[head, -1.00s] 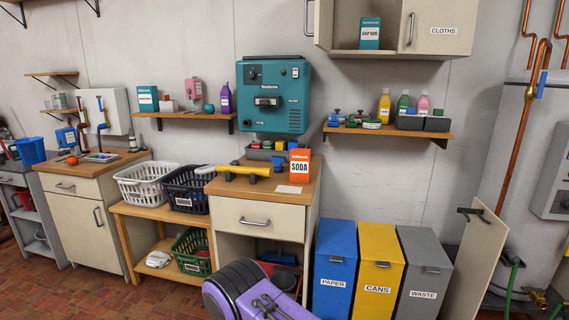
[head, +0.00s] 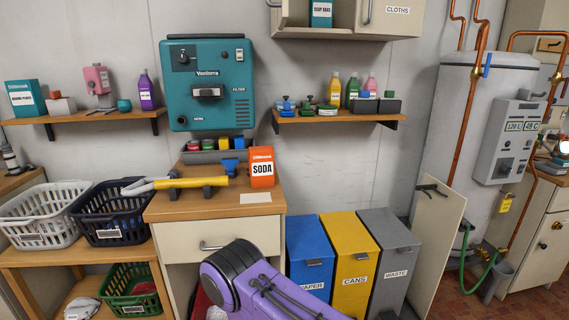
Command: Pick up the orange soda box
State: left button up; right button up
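The orange soda box (head: 262,168) stands upright on the wooden top of a drawer cabinet (head: 165,208), towards its back right. Its white label reads SODA. A purple arm link of mine (head: 255,285) shows at the bottom, in front of the cabinet. Neither of my grippers shows.
A teal filter unit (head: 208,84) hangs above the cabinet. White (head: 42,214) and dark (head: 110,212) baskets stand on a bench at left. Blue (head: 309,250), yellow (head: 351,252) and grey (head: 390,250) bins stand to the right, beside an open door panel (head: 437,245). A pale card (head: 255,198) lies before the box.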

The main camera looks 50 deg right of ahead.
aim_at(261, 158)
jog(key=z, duration=0.75)
jog(key=i, duration=0.7)
jog(key=z, duration=0.9)
